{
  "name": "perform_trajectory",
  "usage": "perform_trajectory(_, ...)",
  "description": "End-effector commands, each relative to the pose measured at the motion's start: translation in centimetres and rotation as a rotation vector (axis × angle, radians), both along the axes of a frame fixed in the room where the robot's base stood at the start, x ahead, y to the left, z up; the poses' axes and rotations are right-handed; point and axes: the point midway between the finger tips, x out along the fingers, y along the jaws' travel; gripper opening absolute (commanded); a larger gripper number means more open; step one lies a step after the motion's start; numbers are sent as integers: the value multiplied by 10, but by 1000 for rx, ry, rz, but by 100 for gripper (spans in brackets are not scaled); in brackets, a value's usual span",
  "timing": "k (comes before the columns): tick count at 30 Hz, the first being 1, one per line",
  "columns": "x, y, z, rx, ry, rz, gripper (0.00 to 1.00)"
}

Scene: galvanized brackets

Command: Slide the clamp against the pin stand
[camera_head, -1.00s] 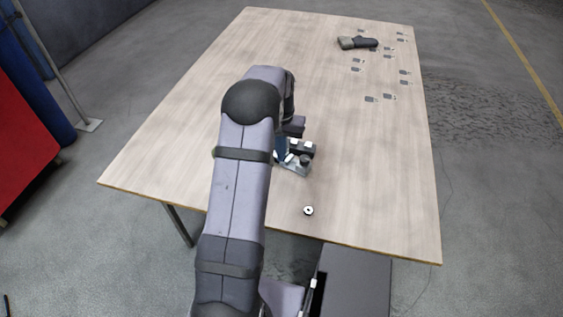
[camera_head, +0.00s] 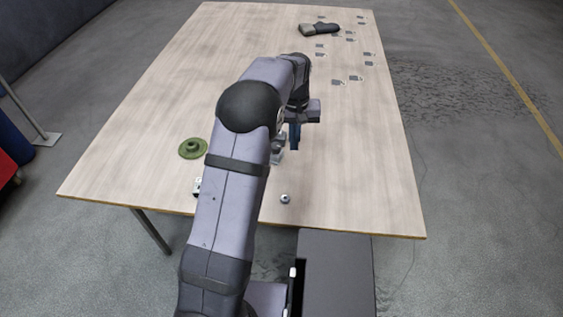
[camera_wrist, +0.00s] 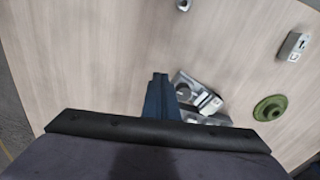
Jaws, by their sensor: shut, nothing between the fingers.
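A metal clamp with a flat base plate lies on the table, partly hidden by my arm in the head view (camera_head: 278,152); it also shows in the wrist view (camera_wrist: 207,101). A round green piece with a raised hub, which looks like the pin stand (camera_head: 192,148), is left of my arm, apart from the clamp; the wrist view shows it at the right (camera_wrist: 270,108). My gripper (camera_head: 295,137) has blue fingers, which are shut and empty, pointing down just right of the clamp in the head view. In the wrist view the fingers (camera_wrist: 159,88) overlap the clamp's left edge; I cannot tell whether they touch it.
A small nut-like part (camera_head: 285,198) lies near the front edge. A small metal block (camera_head: 197,187) sits partly behind my arm, and in the wrist view (camera_wrist: 294,46). A dark-handled object (camera_head: 320,28) and several small plates (camera_head: 354,78) lie far off.

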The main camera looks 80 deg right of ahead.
Motion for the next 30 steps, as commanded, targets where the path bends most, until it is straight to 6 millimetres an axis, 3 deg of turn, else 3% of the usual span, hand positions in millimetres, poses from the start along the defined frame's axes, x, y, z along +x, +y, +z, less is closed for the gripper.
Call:
perform_trajectory(9, 2, 8, 5, 40, 15, 595, 0)
perform_trajectory(15, 2, 12, 5, 53, 15, 839, 0)
perform_trajectory(25, 2, 12, 3, 54, 16, 924, 0)
perform_trajectory(30, 2, 12, -6, 55, 15, 923, 0)
